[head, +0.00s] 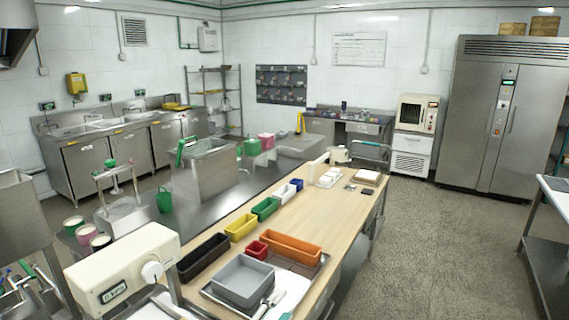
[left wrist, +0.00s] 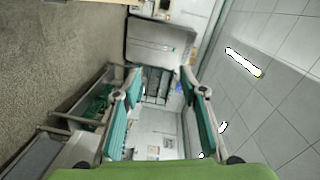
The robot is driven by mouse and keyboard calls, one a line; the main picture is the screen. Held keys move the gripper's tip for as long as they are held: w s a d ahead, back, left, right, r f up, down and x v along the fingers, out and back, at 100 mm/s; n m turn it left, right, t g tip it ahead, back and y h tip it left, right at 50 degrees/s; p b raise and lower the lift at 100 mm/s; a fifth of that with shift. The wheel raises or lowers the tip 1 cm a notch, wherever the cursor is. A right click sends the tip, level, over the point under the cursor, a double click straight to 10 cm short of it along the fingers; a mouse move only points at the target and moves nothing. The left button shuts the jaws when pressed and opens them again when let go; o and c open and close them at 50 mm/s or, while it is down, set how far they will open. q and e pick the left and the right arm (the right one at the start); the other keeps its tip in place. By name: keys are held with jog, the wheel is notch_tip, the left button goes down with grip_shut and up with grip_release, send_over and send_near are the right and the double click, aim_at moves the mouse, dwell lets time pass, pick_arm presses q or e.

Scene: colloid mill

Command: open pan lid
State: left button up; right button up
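On the wooden worktop (head: 310,220) stand several oblong pans: a black pan (head: 203,258), a yellow pan (head: 241,227), a green pan (head: 266,208) and an orange pan (head: 291,248). A larger grey pan (head: 243,285) sits near the front edge beside a small red pan (head: 257,249). I cannot make out a separate lid on any of them. My left gripper (head: 28,275) is low at the left edge of the head view, far from the pans. In the left wrist view its teal-padded fingers (left wrist: 161,82) are apart with nothing between them. My right gripper does not show.
A cream machine with a dial (head: 122,268) stands at the lower left, close to my left gripper. Cups (head: 87,233) and a steel hopper (head: 205,170) stand on the steel bench behind. The floor (head: 450,240) to the right of the worktop is clear.

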pick_arm(q)
jog(key=s+a+f+n+g+y, duration=0.4)
jog(key=s+a+f+n+y, duration=0.3)
jog(key=s+a+f+n, duration=0.5)
jog(key=s+a+f+n+g+y, duration=0.1)
jog(key=s+a+f+n+g, duration=0.25)
jog(key=s, duration=0.65)
jog(key=s+a+f+n+g, duration=0.2)
jog(key=s+a+n+g, duration=0.2)
jog(key=s, duration=0.7)
notch_tip(320, 180, down, 30)
jog(key=s+b, duration=0.1)
jog(key=b, duration=0.5)
pick_arm(e)
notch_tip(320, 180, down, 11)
jog(key=b, duration=0.5)
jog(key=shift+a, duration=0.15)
pick_arm(q)
jog(key=s+a+f+g, duration=0.1)
jog(key=s+f, duration=0.7)
jog(key=f, duration=0.3)
jog(key=s+a+f+g, duration=0.1)
jog(key=s+f, duration=0.8)
jog(key=f, duration=0.2)
jog(key=shift+s+a+f+m+y, duration=0.3)
jog(key=shift+a+m, duration=0.1)
jog(key=shift+m, duration=0.05)
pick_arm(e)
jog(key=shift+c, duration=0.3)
